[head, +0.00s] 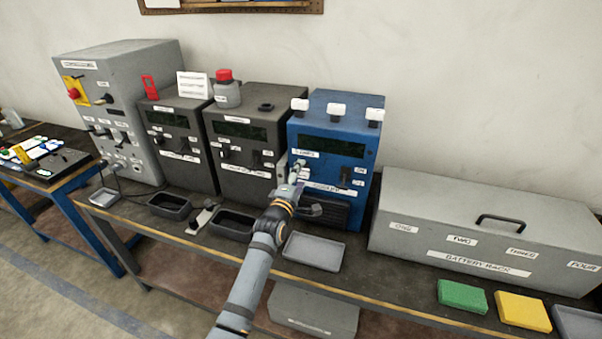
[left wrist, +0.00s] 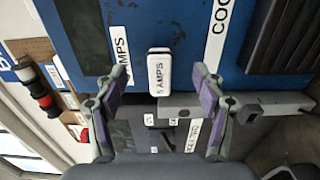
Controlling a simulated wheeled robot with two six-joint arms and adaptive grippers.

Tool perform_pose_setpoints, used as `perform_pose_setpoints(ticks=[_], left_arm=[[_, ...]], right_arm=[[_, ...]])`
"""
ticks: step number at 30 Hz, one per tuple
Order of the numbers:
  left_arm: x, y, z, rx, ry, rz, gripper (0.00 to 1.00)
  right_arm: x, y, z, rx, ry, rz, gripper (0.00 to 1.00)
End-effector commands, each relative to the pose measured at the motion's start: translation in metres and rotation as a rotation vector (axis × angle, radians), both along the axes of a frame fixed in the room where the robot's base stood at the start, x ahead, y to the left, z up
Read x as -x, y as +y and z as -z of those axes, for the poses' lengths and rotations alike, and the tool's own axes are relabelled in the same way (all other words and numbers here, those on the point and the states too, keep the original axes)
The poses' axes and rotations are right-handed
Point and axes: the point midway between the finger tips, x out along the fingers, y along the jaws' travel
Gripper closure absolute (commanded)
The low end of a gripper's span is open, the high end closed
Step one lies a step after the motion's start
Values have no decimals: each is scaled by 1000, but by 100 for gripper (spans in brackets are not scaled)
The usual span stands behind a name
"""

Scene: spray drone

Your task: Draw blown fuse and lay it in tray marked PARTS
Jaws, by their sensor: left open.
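My left gripper (head: 296,178) is open in front of the blue box (head: 336,112). In the left wrist view my left gripper (left wrist: 166,80) has its two fingers spread, one on each side of a small white block (left wrist: 159,72) marked AMPS. The block looks like a fuse and stands out from the blue face (left wrist: 182,30); no finger visibly touches it. Whether it is blown cannot be told. A light grey tray (head: 314,262) lies on the bench below the blue box. No PARTS mark is readable on any tray. My right gripper is out of view.
Dark trays (head: 233,235) and a small white-and-grey item (head: 202,217) lie left of my arm. Two dark grey boxes (head: 262,100) stand left of the blue box. The long grey battery rack (head: 485,225), a green block (head: 462,296) and a yellow block (head: 522,311) are at right.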

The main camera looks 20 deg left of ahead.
Motion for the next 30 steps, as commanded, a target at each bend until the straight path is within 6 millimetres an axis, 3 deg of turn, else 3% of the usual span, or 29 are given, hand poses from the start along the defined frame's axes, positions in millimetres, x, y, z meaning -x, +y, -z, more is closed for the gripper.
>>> perform_pose_setpoints(ticks=[12, 27, 30], left_arm=[[0, 0, 0, 0, 1, 0, 32], [0, 0, 0, 0, 1, 0, 99], [0, 0, 0, 0, 0, 0, 100]], right_arm=[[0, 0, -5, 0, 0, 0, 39], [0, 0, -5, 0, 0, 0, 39], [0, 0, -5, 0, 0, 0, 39]])
